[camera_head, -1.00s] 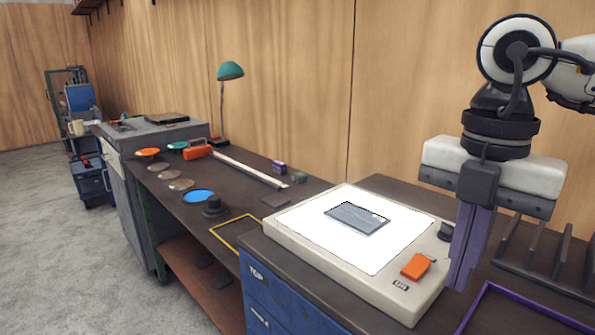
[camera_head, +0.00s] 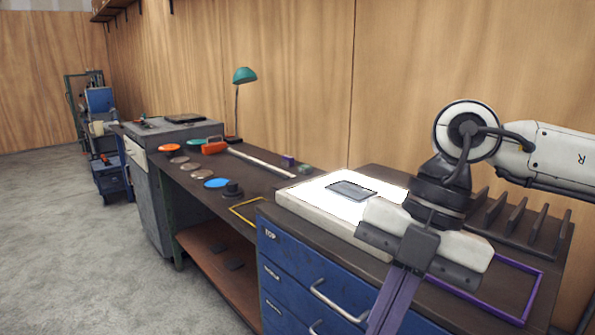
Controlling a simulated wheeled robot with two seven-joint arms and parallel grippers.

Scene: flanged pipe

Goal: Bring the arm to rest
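My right arm comes in from the right, with its white links and black wrist. My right gripper (camera_head: 395,305) hangs in front of the light box (camera_head: 310,205), with its purple fingers pointing down and tilted left. From this side the fingers overlap, so the gap between them cannot be seen. Nothing shows in its grip. A dark grey plate (camera_head: 350,190) lies on the lit top of the light box. The gripper hides the front right part of the box. My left gripper is out of view.
A blue drawer cabinet (camera_head: 290,270) with a dark top carries the light box. A purple frame outline (camera_head: 520,300) and a dark slotted rack (camera_head: 520,225) are at right. The long bench holds several discs, an orange tool (camera_head: 214,147) and a green lamp (camera_head: 244,76).

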